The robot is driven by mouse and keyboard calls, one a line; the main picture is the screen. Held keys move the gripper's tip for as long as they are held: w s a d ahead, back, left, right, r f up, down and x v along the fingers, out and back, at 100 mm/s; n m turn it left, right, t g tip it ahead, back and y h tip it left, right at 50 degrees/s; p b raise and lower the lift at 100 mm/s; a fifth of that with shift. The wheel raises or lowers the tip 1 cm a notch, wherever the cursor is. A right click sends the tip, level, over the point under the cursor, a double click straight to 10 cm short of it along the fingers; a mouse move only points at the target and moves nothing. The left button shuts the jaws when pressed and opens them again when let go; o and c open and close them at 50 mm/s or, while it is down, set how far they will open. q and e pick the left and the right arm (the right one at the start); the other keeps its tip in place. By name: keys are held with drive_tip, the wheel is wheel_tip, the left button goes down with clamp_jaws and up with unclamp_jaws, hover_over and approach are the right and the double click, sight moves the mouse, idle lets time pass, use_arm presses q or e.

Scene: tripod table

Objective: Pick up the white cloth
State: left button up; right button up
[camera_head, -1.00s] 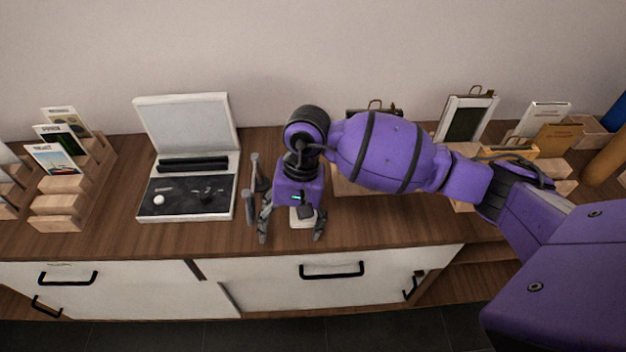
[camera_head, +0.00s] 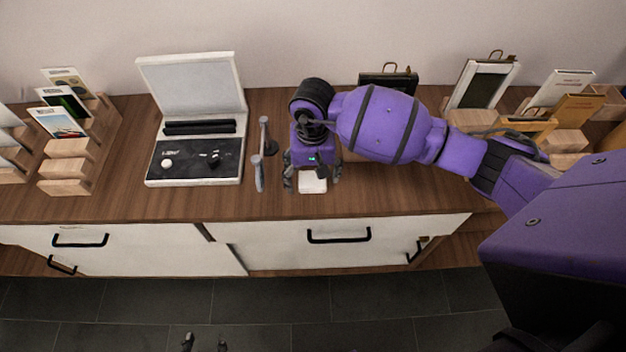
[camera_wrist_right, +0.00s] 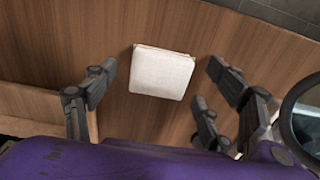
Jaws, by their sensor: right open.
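The white cloth (camera_head: 312,184) is a small flat folded square on the wooden tabletop. In the right wrist view the cloth (camera_wrist_right: 161,74) lies in the middle, between my spread fingers. My right gripper (camera_head: 312,176) points down over it, open and empty, with fingers on either side. In the wrist view the fingers of the right gripper (camera_wrist_right: 163,68) do not visibly touch the cloth. The exact height above it is hard to tell. Two dark fingertips of my left gripper (camera_head: 205,345) show at the bottom edge over the floor, apart and with nothing visible between them.
An open white case (camera_head: 195,125) stands left of the gripper. A small grey stand (camera_head: 261,155) is close beside the gripper's left finger. Wooden card racks (camera_head: 75,160) are at the left, and framed items (camera_head: 483,84) at the right. Drawers (camera_head: 345,245) lie below the front edge.

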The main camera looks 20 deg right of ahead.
sight(313, 181)
drive_tip(key=c, duration=1.1)
drive_tip(key=shift+o, duration=0.2)
drive_tip(key=shift+w+r, duration=0.1)
drive_tip(key=shift+r, duration=0.5)
drive_tip(key=r, duration=0.2)
drive_tip(key=shift+s+r, duration=0.3)
drive_tip(key=s+a+r, duration=0.1)
drive_tip(key=s+r, duration=0.8)
drive_tip(key=s, duration=0.4)
drive_tip(key=shift+s+a+b, duration=0.25)
drive_tip(key=shift+a+b, duration=0.05)
drive_tip(key=shift+b, duration=0.15)
drive_tip(key=shift+r, duration=0.1)
